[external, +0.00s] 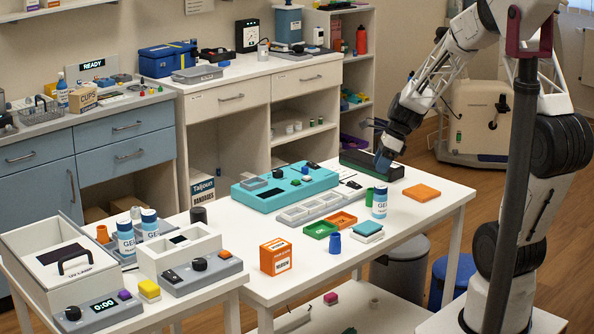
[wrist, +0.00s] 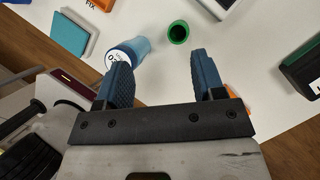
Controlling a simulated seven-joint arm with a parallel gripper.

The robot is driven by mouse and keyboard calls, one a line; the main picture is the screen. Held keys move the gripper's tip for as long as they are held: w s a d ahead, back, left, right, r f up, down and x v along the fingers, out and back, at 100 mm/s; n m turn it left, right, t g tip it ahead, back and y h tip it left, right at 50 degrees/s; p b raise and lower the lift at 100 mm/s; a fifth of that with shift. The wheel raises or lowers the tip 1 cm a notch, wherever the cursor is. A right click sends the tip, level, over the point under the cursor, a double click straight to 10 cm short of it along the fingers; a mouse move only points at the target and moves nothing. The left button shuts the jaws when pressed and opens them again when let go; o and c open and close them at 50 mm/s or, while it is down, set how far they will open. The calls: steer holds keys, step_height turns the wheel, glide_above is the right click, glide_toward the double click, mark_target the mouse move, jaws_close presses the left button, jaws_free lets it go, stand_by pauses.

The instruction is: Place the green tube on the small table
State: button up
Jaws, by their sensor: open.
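The green tube (external: 369,195) stands on the larger white table, partly hidden behind a white and blue gel bottle (external: 380,203). In the wrist view the green tube (wrist: 178,33) shows its dark open top, beyond and between my fingertips. My gripper (external: 384,160) is above the back right of this table. Its blue fingers are apart with nothing between them, as the wrist view of my gripper (wrist: 160,58) shows. The bottle (wrist: 128,50) is close to the left finger in that view; contact cannot be told. A smaller white table (external: 205,301) stands at the front left.
An orange pad (external: 422,193) lies right of the tube. A dark green box (external: 372,165) is behind it. A teal device (external: 285,185), trays and a blue cup (external: 334,242) stand nearby. The smaller table holds a UV lamp box (external: 62,259) and devices, with little bare top.

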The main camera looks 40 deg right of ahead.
steer(key=shift+w+r+h, duration=0.55)
steer(key=shift+w+h, duration=0.2)
steer(key=shift+h, duration=0.15)
glide_toward(366, 204)
steer(key=shift+w+d+r, duration=0.25)
steer(key=shift+d+r, duration=0.1)
steer(key=shift+d, duration=0.05)
steer(key=shift+x, duration=1.3)
steer(key=shift+f, duration=0.1)
steer(key=shift+x, duration=2.5)
steer(key=shift+s, duration=0.1)
steer(key=shift+c, duration=0.3)
